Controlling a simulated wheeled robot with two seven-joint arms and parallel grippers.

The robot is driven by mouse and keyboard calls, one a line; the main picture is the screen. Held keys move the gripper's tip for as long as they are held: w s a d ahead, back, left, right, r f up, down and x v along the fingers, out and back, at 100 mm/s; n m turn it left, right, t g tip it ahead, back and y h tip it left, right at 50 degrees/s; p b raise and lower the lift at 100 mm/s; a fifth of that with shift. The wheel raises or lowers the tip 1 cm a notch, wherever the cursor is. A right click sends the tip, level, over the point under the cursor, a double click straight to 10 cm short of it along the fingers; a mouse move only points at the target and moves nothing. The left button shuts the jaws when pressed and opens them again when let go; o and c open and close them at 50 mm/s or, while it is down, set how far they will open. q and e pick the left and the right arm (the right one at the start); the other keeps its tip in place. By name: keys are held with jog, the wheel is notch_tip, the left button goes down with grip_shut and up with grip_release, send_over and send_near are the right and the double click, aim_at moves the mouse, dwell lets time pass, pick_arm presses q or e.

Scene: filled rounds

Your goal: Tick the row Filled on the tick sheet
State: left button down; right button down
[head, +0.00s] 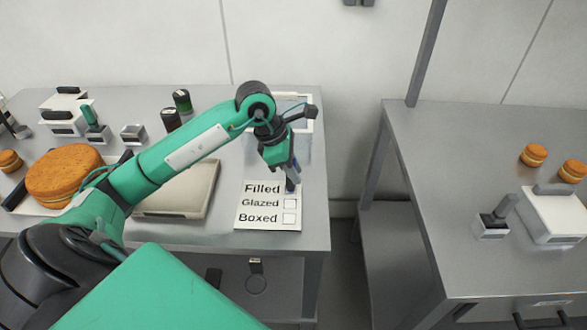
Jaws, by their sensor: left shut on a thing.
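The tick sheet (262,225) is a white card near the front right of the left table. It bears the rows Filled, Glazed and Boxed. The boxes beside Glazed and Boxed look empty. My left gripper (289,174) points down over the top right of the sheet and is shut on a small dark blue pen-like thing (290,185). Its lower end is at the box of the row Filled and covers most of that box. I cannot tell whether it touches the card or whether a mark is there. My right gripper is out of view.
A large round cake (64,172) and two dark jars (182,101) stand on the same table. A gap separates the right table (430,180).

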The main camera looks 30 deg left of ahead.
pick_arm(q)
jog(key=shift+s+a+f+b, duration=0.15)
jog(key=shift+a+f+b, duration=0.15)
jog(key=shift+b, duration=0.1)
dwell(0.6)
